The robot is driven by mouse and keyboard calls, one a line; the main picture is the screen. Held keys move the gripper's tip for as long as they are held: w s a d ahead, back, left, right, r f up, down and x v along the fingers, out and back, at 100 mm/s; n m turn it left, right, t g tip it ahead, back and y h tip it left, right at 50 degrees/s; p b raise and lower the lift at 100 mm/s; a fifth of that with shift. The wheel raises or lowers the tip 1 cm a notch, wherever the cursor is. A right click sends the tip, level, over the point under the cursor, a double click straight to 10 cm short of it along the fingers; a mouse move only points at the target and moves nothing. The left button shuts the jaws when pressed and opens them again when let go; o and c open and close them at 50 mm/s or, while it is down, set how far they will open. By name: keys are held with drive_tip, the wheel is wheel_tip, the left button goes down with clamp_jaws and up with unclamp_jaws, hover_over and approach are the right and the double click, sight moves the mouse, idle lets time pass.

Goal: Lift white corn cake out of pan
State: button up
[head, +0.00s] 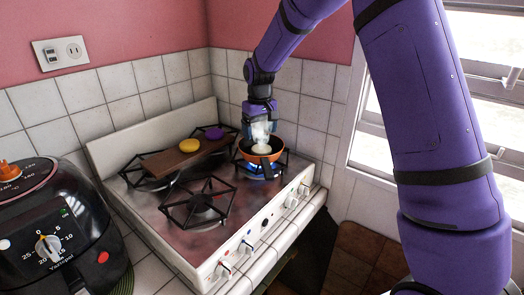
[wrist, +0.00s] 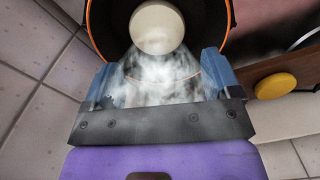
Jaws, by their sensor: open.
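The white corn cake (wrist: 157,27) is a pale round disc inside the pan (wrist: 98,41), which is dark inside with an orange rim. In the head view the orange pan (head: 276,156) sits on the back right burner over a blue flame, and the white cake (head: 262,149) shows in it. My gripper (head: 258,138) points down at the pan. In the wrist view its two blue fingers (wrist: 157,70) are wide apart, with the cake ahead of the gap between them. Whitish steam hangs between the fingers and partly hides the cake's near edge.
A brown wooden board (head: 176,162) with a yellow cake (head: 189,145) and a purple cake (head: 215,133) lies across the stove's left rear. An empty front burner (head: 202,203) is clear. A black air fryer (head: 52,225) stands at left. Tiled walls are close behind the pan.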

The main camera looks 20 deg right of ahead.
sight(260, 147)
drive_tip(key=shift+d+f, duration=0.1)
drive_tip(key=shift+f, duration=2.95)
drive_tip(key=c, duration=0.7)
